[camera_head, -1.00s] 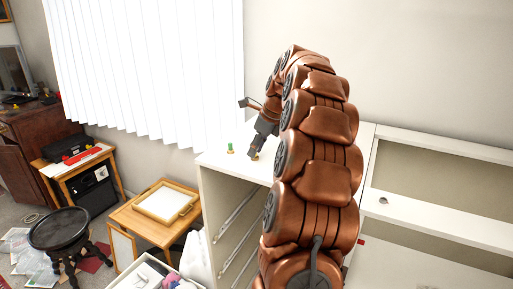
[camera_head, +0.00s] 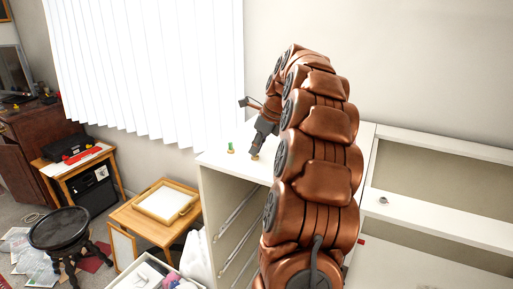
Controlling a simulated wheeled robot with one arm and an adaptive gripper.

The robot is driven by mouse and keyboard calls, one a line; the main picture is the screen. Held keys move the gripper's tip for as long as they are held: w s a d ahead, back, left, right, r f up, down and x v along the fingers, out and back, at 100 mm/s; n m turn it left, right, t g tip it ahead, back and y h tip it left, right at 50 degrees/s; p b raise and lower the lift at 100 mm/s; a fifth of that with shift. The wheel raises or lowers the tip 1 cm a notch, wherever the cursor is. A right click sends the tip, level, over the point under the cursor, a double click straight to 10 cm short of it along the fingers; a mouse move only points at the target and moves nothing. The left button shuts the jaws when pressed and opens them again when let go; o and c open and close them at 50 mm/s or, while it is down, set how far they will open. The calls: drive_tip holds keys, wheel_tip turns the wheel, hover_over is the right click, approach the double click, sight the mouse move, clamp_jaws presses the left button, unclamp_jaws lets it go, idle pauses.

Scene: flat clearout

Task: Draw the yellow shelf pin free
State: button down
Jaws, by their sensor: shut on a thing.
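My gripper (camera_head: 257,150) points down at the top of the white cabinet (camera_head: 212,160). It is shut on the yellow shelf pin (camera_head: 255,157), of which only a small yellowish bit shows under the fingertips. Whether the pin is still seated in the top cannot be made out at this size. A green pin (camera_head: 230,147) with a yellowish base stands upright on the cabinet top, a little to the left of my gripper and apart from it.
My copper-coloured arm hides much of the cabinet top. A white open frame (camera_head: 440,146) with a small grey round piece (camera_head: 383,200) lies at the right. A wooden table with a tray (camera_head: 165,203), a dark stool (camera_head: 60,229) and an open white drawer (camera_head: 150,272) stand at the left.

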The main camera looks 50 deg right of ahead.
drive_tip(key=shift+r, duration=0.25)
drive_tip(key=shift+r, duration=0.75)
drive_tip(key=shift+r, duration=0.25)
drive_tip(key=shift+r, duration=1.9)
